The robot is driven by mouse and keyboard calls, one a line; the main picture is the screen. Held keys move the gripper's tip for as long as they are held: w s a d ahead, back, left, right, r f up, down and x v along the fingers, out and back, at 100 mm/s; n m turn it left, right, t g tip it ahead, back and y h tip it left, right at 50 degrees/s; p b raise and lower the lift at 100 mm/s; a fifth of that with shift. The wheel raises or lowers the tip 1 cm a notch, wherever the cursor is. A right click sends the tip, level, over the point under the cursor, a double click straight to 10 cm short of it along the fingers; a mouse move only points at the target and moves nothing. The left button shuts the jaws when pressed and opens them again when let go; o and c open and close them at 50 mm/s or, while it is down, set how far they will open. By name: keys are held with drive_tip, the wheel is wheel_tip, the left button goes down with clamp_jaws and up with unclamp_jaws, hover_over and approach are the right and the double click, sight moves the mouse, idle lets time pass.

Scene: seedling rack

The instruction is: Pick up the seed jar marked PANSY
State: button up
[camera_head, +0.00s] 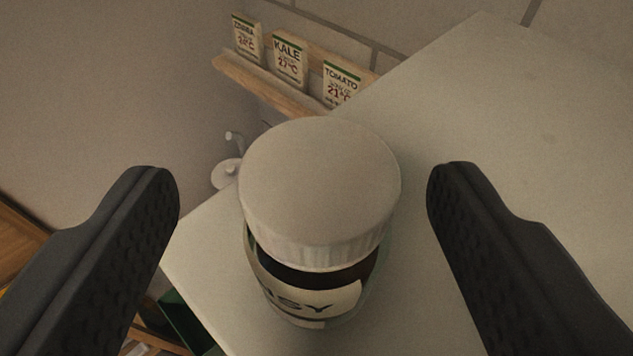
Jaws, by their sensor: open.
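A glass jar (370,287) with a white ribbed lid (320,185) stands upright on a pale surface in the middle of the view. Its cream label (308,300) shows letters that look like the end of a word, "SY"; the rest is turned out of sight. Dark contents show below the lid. My gripper (303,190) is open. One dark finger is to the left of the jar and the other to its right, with a gap on both sides. Neither finger appears to touch the jar.
The pale surface (520,110) is clear at right; its edge runs close on the jar's left. Behind, a wooden ledge (270,85) holds seed packets, including KALE (289,62) and TOMATO (343,83). A small white object (228,173) and a green item (185,320) lie beyond the edge.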

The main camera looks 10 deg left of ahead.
sight(317, 161)
drive_tip(key=shift+d+f+p+x, duration=0.15)
drive_tip(key=shift+p+x, duration=0.1)
drive_tip(key=shift+x, duration=0.65)
drive_tip(key=shift+d+f+p+x, duration=0.1)
drive_tip(key=shift+p+x, duration=0.2)
drive_tip(key=shift+x, duration=0.6)
drive_tip(key=shift+d+f+p+x, duration=0.15)
drive_tip(key=shift+p+x, duration=0.1)
drive_tip(key=shift+x, duration=0.65)
drive_tip(key=shift+s+a, duration=0.1)
drive_tip(key=c, duration=1.1)
